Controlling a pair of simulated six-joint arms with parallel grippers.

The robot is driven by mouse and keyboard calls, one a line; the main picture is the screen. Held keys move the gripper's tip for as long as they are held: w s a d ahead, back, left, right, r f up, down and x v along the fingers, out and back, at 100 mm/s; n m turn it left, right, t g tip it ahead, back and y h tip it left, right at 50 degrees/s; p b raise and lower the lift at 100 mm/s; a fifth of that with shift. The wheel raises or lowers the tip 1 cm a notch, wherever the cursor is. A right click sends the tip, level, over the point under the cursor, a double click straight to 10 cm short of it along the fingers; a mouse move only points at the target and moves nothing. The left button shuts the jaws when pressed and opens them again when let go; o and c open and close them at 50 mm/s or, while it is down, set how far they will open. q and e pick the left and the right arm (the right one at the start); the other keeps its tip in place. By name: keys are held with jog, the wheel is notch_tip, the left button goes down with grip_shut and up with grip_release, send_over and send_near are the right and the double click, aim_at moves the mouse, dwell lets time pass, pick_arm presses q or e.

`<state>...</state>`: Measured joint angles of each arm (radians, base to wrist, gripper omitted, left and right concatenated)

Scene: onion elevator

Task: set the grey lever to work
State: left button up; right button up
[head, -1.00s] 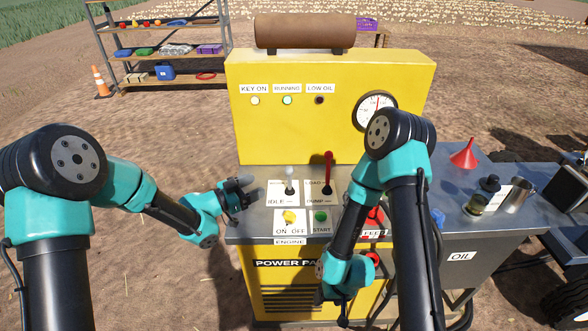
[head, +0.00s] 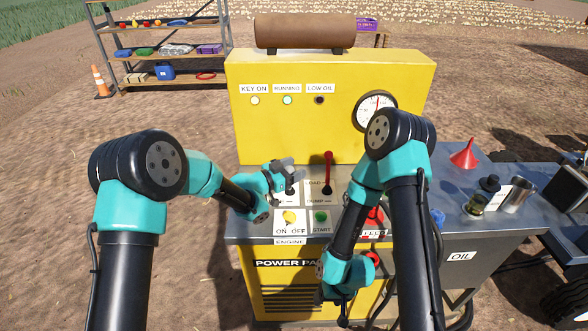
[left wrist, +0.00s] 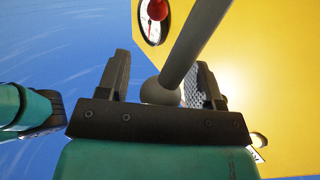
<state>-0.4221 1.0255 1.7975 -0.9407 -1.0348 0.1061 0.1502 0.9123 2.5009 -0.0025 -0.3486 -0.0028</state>
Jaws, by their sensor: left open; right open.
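The grey lever stands on the control panel (head: 308,207) in front of the yellow machine (head: 300,130); its dark base (head: 291,192) shows in the head view, while its top is mostly hidden by my left gripper (head: 290,165). In the left wrist view the lever's grey rod (left wrist: 196,45) and round knob (left wrist: 161,92) lie between the spread fingers of my left gripper (left wrist: 160,80). Contact cannot be told. My right gripper (head: 343,312) is open, low in front of the machine and away from the lever.
The red lever (head: 328,172) stands just right of the grey one. A yellow key switch (head: 290,217) and green START button (head: 321,217) sit in front. A red funnel (head: 464,155) and metal cup (head: 516,196) stand on the right bench. The RUNNING lamp (head: 287,100) glows pale green.

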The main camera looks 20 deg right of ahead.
pick_arm(q)
jog(key=shift+c, duration=0.3)
grip_shut()
dwell(0.4)
